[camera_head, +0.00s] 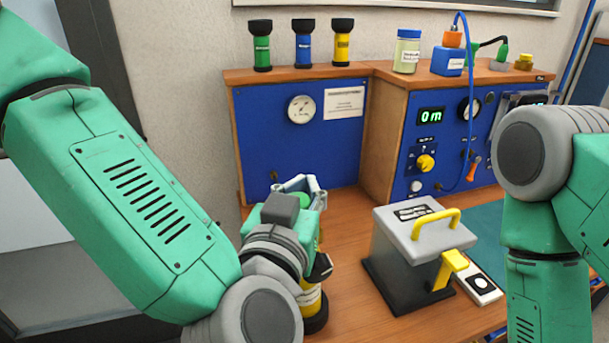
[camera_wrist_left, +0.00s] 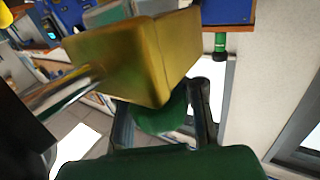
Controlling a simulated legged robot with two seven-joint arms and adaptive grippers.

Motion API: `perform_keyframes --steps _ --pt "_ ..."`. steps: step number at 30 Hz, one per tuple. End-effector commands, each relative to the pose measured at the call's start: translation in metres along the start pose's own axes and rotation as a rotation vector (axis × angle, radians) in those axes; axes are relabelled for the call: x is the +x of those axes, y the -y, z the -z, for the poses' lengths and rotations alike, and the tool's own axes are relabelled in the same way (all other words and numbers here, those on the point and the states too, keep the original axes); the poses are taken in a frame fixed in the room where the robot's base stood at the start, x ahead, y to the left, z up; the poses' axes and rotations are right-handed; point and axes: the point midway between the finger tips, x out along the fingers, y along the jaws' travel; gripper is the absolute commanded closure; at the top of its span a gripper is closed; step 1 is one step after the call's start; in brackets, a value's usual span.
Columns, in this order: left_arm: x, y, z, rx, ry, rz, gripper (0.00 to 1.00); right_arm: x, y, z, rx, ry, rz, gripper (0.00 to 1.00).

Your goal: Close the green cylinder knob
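A round green knob (camera_wrist_left: 160,116) is under a brass block (camera_wrist_left: 135,55) in the left wrist view. My left gripper (camera_wrist_left: 165,112) has one finger on each side of the knob. The fingers stand apart, and I see no clear contact. In the head view, my left gripper (camera_head: 303,188) points away from me over the bench's left part, with a green patch (camera_head: 304,200) between its fingers, likely the knob. Most of the knob is hidden there by my wrist. My right arm (camera_head: 550,230) shows at the right; its gripper is out of view.
A yellow-and-black cylinder (camera_head: 314,305) stands close below my left wrist. A grey box with a yellow handle (camera_head: 436,222) stands right of it. A blue panel with gauge (camera_head: 301,109) is behind. Bare wood lies between wrist and box.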

Motion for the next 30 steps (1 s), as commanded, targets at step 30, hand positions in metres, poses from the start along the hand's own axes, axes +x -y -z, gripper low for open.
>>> perform_keyframes --steps 30 --pt "-0.003 -0.002 0.0 -0.002 0.0 0.191 0.8 -0.017 0.0 0.001 0.0 0.0 0.0 0.28"
